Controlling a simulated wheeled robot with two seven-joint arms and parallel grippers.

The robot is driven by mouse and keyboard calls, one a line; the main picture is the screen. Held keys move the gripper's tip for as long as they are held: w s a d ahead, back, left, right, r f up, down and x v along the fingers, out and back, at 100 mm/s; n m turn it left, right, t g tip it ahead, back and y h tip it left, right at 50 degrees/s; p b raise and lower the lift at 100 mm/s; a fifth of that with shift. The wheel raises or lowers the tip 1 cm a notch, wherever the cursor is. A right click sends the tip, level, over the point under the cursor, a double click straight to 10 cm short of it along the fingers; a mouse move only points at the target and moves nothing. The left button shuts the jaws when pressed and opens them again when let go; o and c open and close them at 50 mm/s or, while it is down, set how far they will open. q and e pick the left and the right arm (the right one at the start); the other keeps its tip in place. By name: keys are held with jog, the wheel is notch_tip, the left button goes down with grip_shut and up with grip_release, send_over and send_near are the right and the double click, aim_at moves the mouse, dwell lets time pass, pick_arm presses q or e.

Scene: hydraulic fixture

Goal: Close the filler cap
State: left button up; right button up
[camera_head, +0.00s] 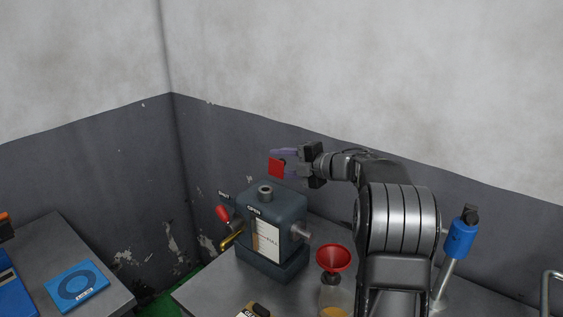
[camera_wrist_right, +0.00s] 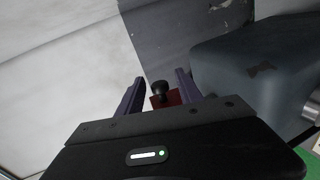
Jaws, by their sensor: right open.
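The blue-grey hydraulic unit (camera_head: 272,225) stands on the bench with an uncovered round filler neck (camera_head: 265,190) on top. A red square plate (camera_head: 276,168) shows above the neck, beside my right gripper (camera_head: 274,160). In the right wrist view, a black knob (camera_wrist_right: 161,88) stands in front of the red plate (camera_wrist_right: 174,98), between the two purple fingers of my right gripper (camera_wrist_right: 157,80). These look like the filler cap. The fingers are apart, with gaps beside the knob. I cannot tell whether they touch it. My left gripper is not in view.
A red-handled lever (camera_head: 223,213) and a brass spout (camera_head: 232,238) stick out left of the unit. A red funnel (camera_head: 334,259) stands to its right. A blue cylinder on a post (camera_head: 460,238) is farther right. A blue plate (camera_head: 77,286) lies on the left bench.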

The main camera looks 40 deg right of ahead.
jog(key=shift+c, duration=0.4)
grip_shut()
dwell(0.4)
